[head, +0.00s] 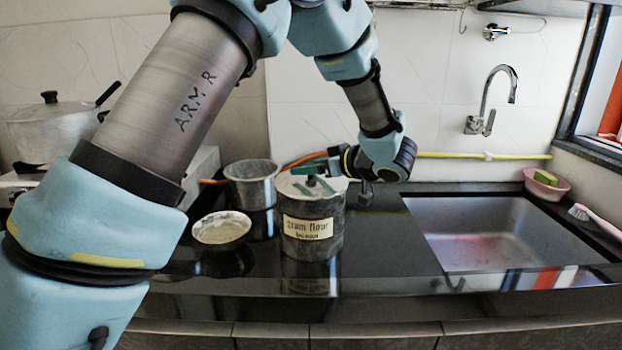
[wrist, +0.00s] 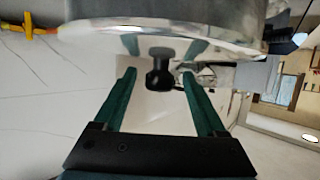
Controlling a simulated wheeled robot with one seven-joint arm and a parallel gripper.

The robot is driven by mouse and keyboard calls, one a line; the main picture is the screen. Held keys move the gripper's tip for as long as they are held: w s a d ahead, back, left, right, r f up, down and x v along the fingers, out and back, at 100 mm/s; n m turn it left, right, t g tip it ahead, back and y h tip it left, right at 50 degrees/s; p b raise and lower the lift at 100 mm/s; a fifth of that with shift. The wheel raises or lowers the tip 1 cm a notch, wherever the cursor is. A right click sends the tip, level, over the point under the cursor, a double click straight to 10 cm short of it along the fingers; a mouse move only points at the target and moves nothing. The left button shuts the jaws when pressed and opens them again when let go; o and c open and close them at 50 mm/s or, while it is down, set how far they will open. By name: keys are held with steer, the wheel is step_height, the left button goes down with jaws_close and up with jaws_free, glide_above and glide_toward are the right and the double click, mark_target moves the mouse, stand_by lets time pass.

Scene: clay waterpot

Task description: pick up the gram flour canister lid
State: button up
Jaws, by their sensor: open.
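The gram flour canister (head: 312,240) is a dark grey cylinder with a paper label, upright on the black counter. Its pale round lid (head: 328,186) sits on top and has a small black knob. In the wrist view the lid (wrist: 100,33) fills the upper part, with the knob (wrist: 160,70) pointing toward my gripper. My gripper (wrist: 158,76) is open, with one green finger on each side of the knob and visible gaps. In the head view my gripper (head: 303,180) is just over the lid, partly covering it.
A metal pot (head: 251,186) stands behind the canister, and a shallow bowl (head: 221,228) is to its left. A steel sink (head: 490,230) lies to the right. The counter front right of the canister (head: 385,258) is clear.

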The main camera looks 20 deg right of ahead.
jaws_close()
stand_by(0.6)
